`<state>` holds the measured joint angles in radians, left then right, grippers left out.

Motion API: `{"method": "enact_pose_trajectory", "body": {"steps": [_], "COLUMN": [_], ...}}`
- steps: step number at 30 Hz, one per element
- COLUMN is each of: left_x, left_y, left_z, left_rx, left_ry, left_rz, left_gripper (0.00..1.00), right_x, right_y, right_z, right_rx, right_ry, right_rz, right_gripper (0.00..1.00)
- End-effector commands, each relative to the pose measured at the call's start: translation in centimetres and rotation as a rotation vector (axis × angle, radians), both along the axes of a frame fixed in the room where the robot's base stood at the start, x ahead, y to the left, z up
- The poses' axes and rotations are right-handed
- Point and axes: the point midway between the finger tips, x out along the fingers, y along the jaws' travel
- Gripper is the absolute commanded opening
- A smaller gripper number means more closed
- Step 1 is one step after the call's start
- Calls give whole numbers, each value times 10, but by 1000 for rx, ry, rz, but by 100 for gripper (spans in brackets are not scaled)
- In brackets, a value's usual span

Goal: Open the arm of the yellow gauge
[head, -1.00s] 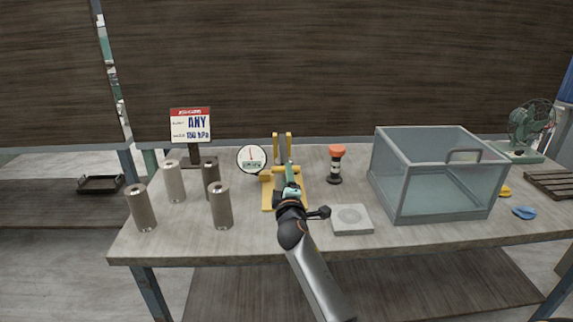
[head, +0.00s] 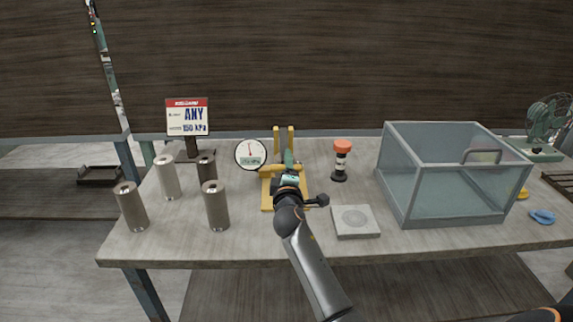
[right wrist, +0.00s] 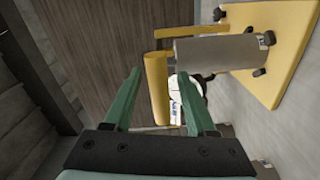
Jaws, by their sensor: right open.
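The yellow gauge (head: 268,200) stands mid-table, with a flat yellow base, two upright posts and a round white dial (head: 250,154) on its left. My left gripper is not in view.
Several grey cylinders (head: 131,207) and a sign (head: 187,118) stand left of the gauge. A square grey block (head: 354,222), an orange-capped jar (head: 341,160) and a clear bin (head: 440,195) are to the right. A green fan (head: 547,125) stands at the far right.

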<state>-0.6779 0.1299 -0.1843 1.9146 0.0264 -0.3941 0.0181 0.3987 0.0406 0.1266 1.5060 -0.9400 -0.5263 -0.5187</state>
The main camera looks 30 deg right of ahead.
Motion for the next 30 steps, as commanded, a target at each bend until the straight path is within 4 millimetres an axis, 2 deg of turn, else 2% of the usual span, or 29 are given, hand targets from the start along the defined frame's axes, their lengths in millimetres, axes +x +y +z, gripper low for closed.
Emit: {"method": "enact_pose_trajectory", "body": {"steps": [5,20,30], "left_x": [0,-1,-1], "left_y": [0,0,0], "left_z": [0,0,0], "left_rx": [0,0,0], "left_ry": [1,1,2], "left_rz": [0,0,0], "left_gripper": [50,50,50], "right_x": [0,0,0], "right_y": [0,0,0], "right_z": [0,0,0], "right_rx": [0,1,1], "right_ry": [0,-1,-1], "right_rz": [0,0,0], "right_gripper": [55,0,0]}}
